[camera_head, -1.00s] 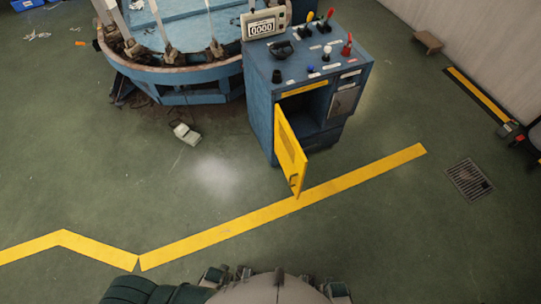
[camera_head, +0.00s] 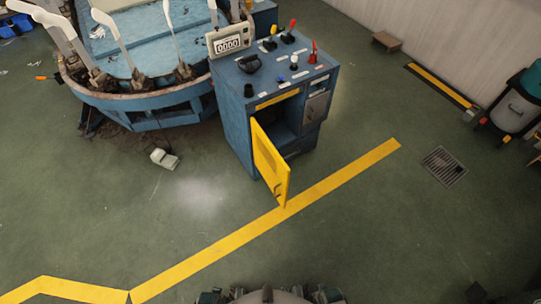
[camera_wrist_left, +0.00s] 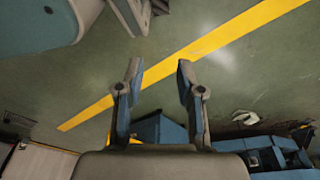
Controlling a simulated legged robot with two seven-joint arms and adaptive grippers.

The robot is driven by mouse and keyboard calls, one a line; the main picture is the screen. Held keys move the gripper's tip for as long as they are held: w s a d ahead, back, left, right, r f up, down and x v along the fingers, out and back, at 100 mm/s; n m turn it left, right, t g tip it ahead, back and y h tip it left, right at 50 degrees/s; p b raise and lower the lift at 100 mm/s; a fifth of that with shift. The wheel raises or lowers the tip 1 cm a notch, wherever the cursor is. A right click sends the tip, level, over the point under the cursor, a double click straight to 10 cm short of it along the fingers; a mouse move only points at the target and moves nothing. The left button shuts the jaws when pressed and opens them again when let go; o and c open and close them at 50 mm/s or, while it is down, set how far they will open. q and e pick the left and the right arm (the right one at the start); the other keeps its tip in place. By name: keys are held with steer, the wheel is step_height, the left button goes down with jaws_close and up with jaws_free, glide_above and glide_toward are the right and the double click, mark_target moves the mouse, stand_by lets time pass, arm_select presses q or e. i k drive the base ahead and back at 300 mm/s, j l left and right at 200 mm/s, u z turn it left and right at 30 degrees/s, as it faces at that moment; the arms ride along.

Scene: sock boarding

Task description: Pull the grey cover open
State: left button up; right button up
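A small grey cover (camera_head: 317,106) is on the right part of the blue control cabinet's front, beside an open compartment. It looks closed, though it is small in view. A yellow door (camera_head: 271,170) hangs open from the compartment's left side. My left gripper (camera_wrist_left: 159,66) shows in the left wrist view with its two fingers apart and nothing between them. It is over the floor, away from the cover. Neither gripper can be made out in the head view.
The blue cabinet (camera_head: 232,115) carries coloured levers and a display (camera_head: 229,43). A round blue machine (camera_head: 150,95) stands at its left. A yellow floor line (camera_head: 330,184) runs past the open door. A grey bin (camera_head: 514,108) is far right. Floor before the cabinet is clear.

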mark_target(316, 107)
steer(key=i+l+z, duration=0.15)
steer(key=l, duration=0.3)
steer(key=i+l+z, duration=0.15)
steer(key=i+l, duration=0.25)
steer(key=i+l+z, duration=0.1)
steer(key=i+l, duration=0.2)
steer(key=l, duration=0.15)
